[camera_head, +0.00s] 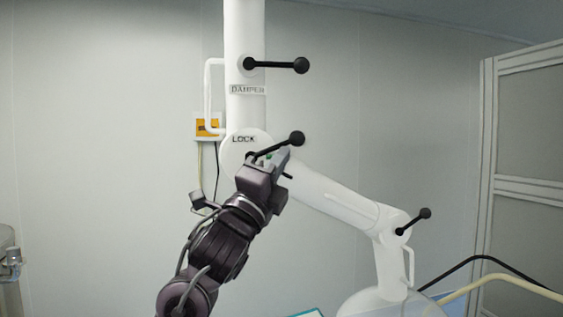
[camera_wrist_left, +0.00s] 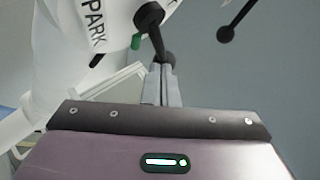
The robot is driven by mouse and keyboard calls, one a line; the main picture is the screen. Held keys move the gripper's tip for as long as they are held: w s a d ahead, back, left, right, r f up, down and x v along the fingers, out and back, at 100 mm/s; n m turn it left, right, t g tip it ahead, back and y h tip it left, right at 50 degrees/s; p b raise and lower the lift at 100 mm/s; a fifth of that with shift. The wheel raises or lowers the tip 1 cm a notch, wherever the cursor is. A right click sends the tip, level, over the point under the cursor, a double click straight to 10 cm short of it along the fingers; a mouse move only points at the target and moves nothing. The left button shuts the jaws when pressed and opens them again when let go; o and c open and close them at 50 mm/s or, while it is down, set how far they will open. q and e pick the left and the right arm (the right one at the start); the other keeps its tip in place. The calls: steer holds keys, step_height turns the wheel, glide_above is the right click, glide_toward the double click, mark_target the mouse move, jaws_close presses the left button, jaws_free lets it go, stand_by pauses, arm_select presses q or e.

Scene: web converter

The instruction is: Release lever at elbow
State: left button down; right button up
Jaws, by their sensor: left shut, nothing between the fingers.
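The white jointed arm has an elbow (camera_head: 240,150) marked LOCK. A black lever (camera_head: 297,139) with a ball end slants up to the right from that elbow. My left gripper (camera_head: 281,160) is at the elbow, just below the lever's ball, and partly covers the lever's rod. In the left wrist view the fingers (camera_wrist_left: 161,75) are shut and empty, beside the lever (camera_wrist_left: 157,43). I cannot tell whether they touch it. A PARK label (camera_wrist_left: 95,28) and a green mark (camera_wrist_left: 136,41) show near the lever. My right gripper is not in view.
A second black lever (camera_head: 280,65) sits above the DAMPER label (camera_head: 247,89). A third lever (camera_head: 413,221) is at the lower joint. The white hood (camera_head: 385,302) is at the bottom. A panelled partition (camera_head: 525,150) stands at right.

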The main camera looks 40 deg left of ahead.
arm_select(q)
steer(key=shift+w+a, duration=0.15)
stand_by(0.3)
steer(key=shift+r+n+y+b, duration=0.2)
steer(key=shift+n+y+b, duration=0.25)
steer(key=shift+b, duration=0.2)
steer(key=shift+t, duration=0.3)
